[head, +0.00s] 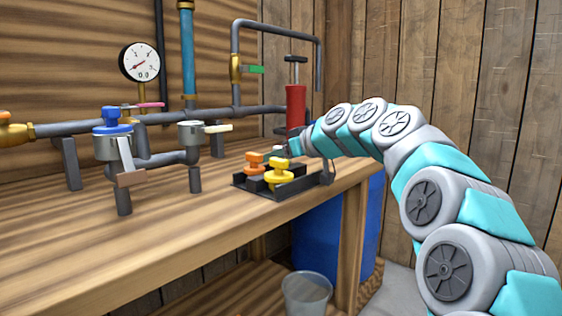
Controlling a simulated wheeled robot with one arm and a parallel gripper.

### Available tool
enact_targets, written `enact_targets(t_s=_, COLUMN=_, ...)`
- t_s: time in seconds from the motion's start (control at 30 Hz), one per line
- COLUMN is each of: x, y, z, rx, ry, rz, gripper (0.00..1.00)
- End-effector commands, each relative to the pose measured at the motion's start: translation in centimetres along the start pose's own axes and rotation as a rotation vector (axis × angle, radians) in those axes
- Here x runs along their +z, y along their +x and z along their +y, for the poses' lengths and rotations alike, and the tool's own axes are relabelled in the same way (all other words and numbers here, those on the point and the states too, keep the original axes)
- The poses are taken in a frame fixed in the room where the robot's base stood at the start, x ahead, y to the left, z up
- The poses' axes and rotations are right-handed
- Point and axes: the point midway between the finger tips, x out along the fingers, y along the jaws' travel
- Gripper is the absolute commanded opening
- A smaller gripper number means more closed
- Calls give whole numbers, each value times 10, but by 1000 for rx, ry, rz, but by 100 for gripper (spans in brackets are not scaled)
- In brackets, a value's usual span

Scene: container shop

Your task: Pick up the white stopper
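I cannot make out a white stopper in the head view. A dark tray (283,191) on the workbench holds an orange stopper (254,163) and a yellow stopper (279,174). My gripper (284,152) is at the far end of my arm, just behind and above these stoppers. It is small and partly hidden, so I cannot tell whether its fingers are open or shut, or whether they hold anything. The back part of the tray is hidden by the stoppers and my gripper.
A blue-topped fitting (111,122) and a valve with a white handle (217,128) sit on the pipes at left. A red pump (296,106) stands behind my gripper. The front of the workbench (130,232) is clear. A bucket (306,293) and blue barrel (318,240) are below.

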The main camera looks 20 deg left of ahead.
Motion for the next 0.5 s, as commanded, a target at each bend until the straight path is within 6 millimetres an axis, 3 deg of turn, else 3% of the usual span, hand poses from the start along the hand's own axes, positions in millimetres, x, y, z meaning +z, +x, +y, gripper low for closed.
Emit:
enact_targets(t_s=0.03, x=0, y=0, z=0, rx=0, ry=0, rz=-1, gripper=29)
enact_targets(t_s=0.3, x=1, y=1, z=0, rx=-1, ry=0, rz=-3, gripper=0)
enact_targets(t_s=0.5, x=2, y=1, z=0, rx=-1, ry=0, rz=-4, gripper=0)
